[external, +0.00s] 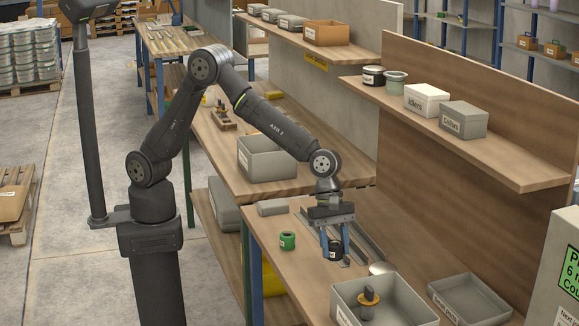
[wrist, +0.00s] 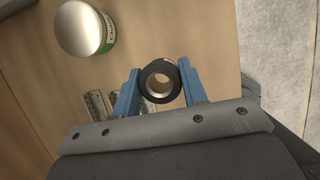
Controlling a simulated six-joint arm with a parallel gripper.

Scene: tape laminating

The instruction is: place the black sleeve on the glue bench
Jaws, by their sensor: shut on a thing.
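The black sleeve (external: 335,250) is a short dark ring with a small white label. My gripper (external: 335,240) has its blue fingers shut on it, over the near wooden bench (external: 268,226). In the wrist view, the sleeve (wrist: 146,82) sits upright between the blue fingertips of my gripper (wrist: 160,88), its open bore facing the camera. I cannot tell whether its underside touches anything. A middle bench (external: 214,151) adjoins behind, with a yellow sign (external: 316,61) on its shelf edge; its lettering is too small to read surely, so which bench is the glue bench is unclear.
A green sleeve (external: 288,241) stands left of my gripper. A silver-lidded can (wrist: 80,28) is close by. Another grey bin (external: 266,158) is on the middle bench. The shelf (external: 470,152) overhangs at right.

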